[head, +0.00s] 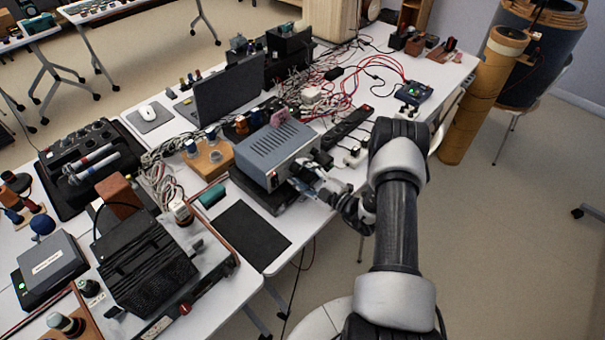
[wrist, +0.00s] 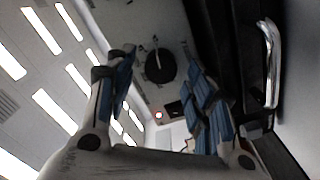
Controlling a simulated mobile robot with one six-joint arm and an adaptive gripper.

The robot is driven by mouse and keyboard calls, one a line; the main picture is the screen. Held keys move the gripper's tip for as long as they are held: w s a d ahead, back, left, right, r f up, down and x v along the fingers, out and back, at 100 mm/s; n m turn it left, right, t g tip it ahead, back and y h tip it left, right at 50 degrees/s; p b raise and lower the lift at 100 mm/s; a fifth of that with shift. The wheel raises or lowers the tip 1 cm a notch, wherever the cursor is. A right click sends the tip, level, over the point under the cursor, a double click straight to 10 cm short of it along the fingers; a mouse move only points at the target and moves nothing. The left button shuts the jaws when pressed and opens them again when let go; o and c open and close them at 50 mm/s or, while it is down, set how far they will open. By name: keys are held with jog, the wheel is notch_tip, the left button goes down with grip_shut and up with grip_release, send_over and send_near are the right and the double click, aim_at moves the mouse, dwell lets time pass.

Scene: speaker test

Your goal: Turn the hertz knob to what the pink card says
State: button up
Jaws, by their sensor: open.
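In the wrist view a round black knob (wrist: 160,67) with a thin light pointer sits on a pale panel, between the fingertips of my gripper (wrist: 162,62) as seen. The fingers are open, apart on either side of it. No contact is visible. I cannot read which label the knob has.
A red light (wrist: 159,115) glows on the panel, and a chrome handle (wrist: 271,62) is at the right. A black power strip (head: 347,126) and cables lie behind my gripper. A laptop (head: 230,95) stands behind the box. A dark mat (head: 252,236) lies in front.

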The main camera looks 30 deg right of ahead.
jog(key=shift+s+d, duration=0.1)
jog(key=v, duration=1.1)
jog(key=shift+s, duration=0.4)
